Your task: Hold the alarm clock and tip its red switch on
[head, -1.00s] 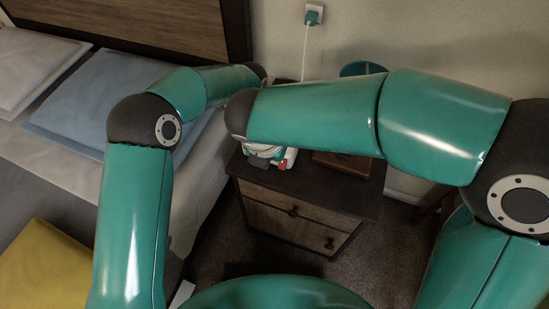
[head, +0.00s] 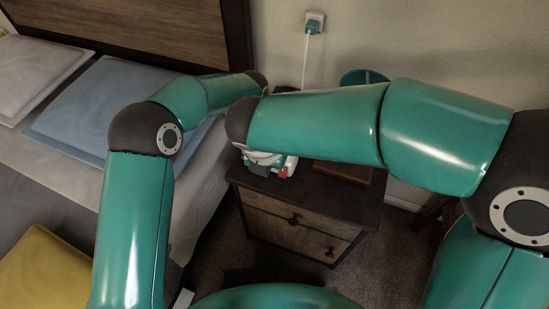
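The alarm clock (head: 264,158), white and teal, stands on the nightstand and is mostly hidden behind my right forearm. A small red part (head: 283,171) shows at its lower right; I cannot tell which way it is tipped. A small grey patch shows at the clock's front, too small to identify. My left arm reaches in from the left and its far end passes behind my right arm. My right arm crosses in front of the clock. Both grippers are hidden, so I cannot see whether either touches the clock.
The dark-topped nightstand (head: 330,189) has two drawers. A brown box or book (head: 343,172) lies right of the clock, with a teal round object (head: 364,77) behind. A charger (head: 314,23) is plugged into the wall. The bed with a blue pillow (head: 90,112) is at left.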

